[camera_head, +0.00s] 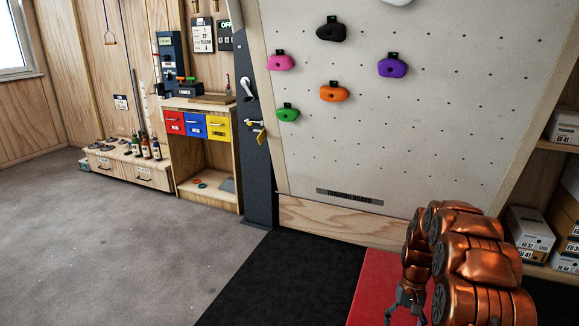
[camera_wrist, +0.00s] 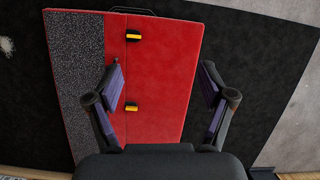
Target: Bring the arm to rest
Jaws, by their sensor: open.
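My gripper (camera_wrist: 164,92) is open and empty in the wrist view, its two dark fingers spread apart. Below it lies a red pad (camera_wrist: 160,60) with a grey speckled strip on its left side, two yellow-and-black fittings and a black handle at its top edge. In the head view my copper-coloured arm is folded at the lower right, and my gripper (camera_head: 405,308) hangs low over the red pad (camera_head: 376,285). The fingers do not appear to touch anything.
A tilted climbing board (camera_head: 420,120) with coloured holds stands behind the arm. Shoe boxes (camera_head: 530,228) sit on shelves at the right. A wooden stand with red, blue and yellow bins (camera_head: 195,125) is at the left. The grey floor (camera_head: 110,240) at left is clear.

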